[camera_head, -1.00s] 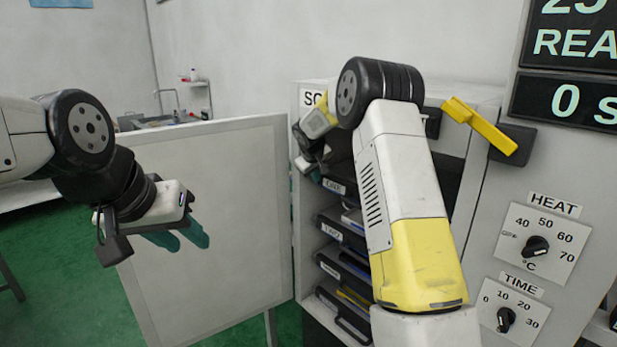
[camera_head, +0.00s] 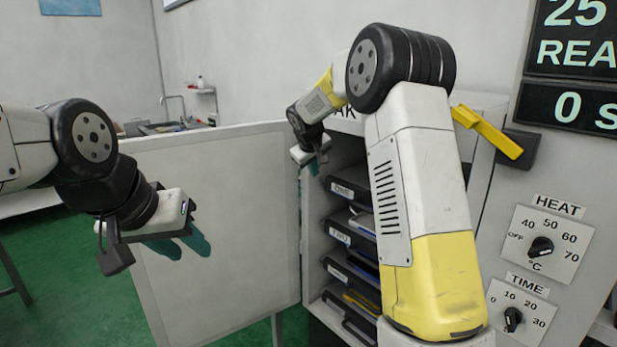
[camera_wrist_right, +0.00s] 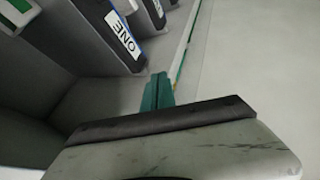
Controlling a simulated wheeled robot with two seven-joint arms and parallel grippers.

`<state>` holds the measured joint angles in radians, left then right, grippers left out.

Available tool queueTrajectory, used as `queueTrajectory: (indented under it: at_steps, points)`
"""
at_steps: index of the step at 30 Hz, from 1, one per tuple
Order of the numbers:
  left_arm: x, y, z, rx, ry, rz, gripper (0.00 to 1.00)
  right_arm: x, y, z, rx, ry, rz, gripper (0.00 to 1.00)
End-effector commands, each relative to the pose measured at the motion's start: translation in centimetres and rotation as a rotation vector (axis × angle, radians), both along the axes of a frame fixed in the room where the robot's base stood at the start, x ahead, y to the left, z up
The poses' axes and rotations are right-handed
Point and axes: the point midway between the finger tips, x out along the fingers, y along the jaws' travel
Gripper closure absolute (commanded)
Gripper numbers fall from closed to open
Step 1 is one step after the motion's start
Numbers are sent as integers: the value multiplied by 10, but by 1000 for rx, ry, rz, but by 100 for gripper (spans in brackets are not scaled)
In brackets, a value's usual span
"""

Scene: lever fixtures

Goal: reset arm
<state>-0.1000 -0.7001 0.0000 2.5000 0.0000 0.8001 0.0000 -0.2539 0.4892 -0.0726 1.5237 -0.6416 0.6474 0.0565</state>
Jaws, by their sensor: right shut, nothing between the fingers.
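My right arm (camera_head: 412,170) stretches up in front of the open cabinet. Its gripper (camera_head: 313,167) hangs near the cabinet's upper left edge, by the inner side of the open door. In the right wrist view its teal fingers (camera_wrist_right: 158,92) are together, with nothing between them. They point toward the gap beside the tray labelled ONE (camera_wrist_right: 121,35); contact cannot be told. My left gripper (camera_head: 181,246) is in front of the white door panel (camera_head: 225,200), with its two teal fingers apart and empty.
The cabinet holds several dark labelled trays, among them ONE (camera_head: 344,190) and TWO (camera_head: 341,237). A yellow lever (camera_head: 488,131) sticks out at its upper right. HEAT (camera_head: 541,247) and TIME (camera_head: 513,319) dials are at right. A sink (camera_head: 172,126) stands far back left.

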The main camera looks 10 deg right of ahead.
Motion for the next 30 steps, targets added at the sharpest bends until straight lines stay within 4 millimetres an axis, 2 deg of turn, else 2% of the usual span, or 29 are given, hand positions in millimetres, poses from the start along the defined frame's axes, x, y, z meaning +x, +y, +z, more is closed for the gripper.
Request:
queueTrajectory:
  at_steps: [5,8,11,12,18,24,27,30]
  points:
    - [0,0,0,0,0,0,64,-16,-3,15,16,0,-11,100]
    - [0,0,0,0,0,0,64,-44,-13,32,59,5,-40,100]
    - [0,0,0,0,0,0,64,-89,-25,54,127,14,-79,100]
    - [0,0,0,0,0,0,64,-111,-29,61,157,19,-97,100]
    - [0,0,0,0,0,0,64,-219,-42,81,305,43,-172,100]
    - [0,0,0,0,0,0,64,-326,-41,76,446,62,-231,100]
    - [0,0,0,0,0,0,64,-369,-36,67,506,69,-255,100]
    - [0,0,0,0,0,0,64,-401,-31,56,552,75,-271,100]
